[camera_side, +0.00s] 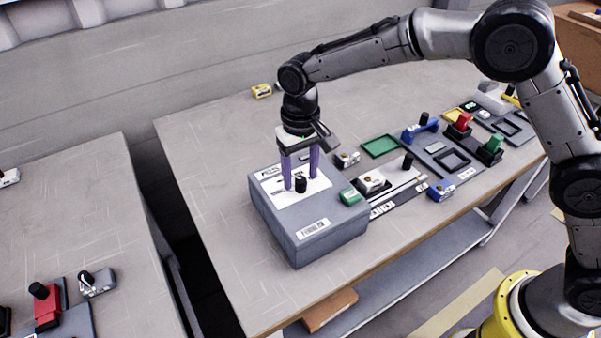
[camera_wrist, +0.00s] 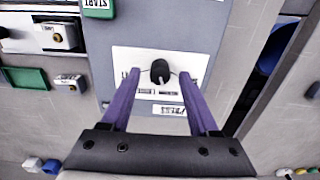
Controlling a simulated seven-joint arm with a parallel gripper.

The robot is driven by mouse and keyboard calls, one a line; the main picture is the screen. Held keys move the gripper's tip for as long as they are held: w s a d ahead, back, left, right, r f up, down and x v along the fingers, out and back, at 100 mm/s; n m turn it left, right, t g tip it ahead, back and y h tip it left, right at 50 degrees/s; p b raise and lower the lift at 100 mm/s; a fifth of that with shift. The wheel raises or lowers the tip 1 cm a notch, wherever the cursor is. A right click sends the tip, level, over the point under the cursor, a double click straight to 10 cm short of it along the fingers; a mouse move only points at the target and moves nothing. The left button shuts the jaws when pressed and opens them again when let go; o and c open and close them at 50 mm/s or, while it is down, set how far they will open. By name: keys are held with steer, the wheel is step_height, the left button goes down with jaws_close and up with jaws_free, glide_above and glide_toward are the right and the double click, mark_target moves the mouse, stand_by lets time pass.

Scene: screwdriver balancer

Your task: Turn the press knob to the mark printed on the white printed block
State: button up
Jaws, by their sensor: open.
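The press is a grey box (camera_side: 330,243) near the front-left of the table, with a white dial plate on top. Its black knob (camera_side: 301,186) stands on that plate; in the wrist view the knob (camera_wrist: 160,70) shows a pale pointer line toward the gripper side. My gripper (camera_side: 301,180) points down over the press with its purple fingers open. In the wrist view the fingertips (camera_wrist: 159,75) are on either side of the knob, apart from it. A white printed block (camera_side: 372,181) sits on a dark fixture right of the press; its print is too small to read.
A green START button (camera_side: 350,196) is on the press's right side. A small grey-white block (camera_side: 347,160) lies behind it, a blue block (camera_side: 440,190) to the right. Green tray (camera_side: 380,146) and several coloured fixtures stand farther right. The table's left part is clear.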

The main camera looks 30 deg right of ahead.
steer(key=shift+f, duration=0.25)
jaws_close()
steer(key=shift+n, duration=0.3)
steer(key=n, duration=0.3)
steer(key=shift+n, duration=0.3)
steer(key=n, duration=0.4)
steer(key=shift+r+n, duration=0.1)
steer(key=shift+n, duration=0.2)
stand_by(0.3)
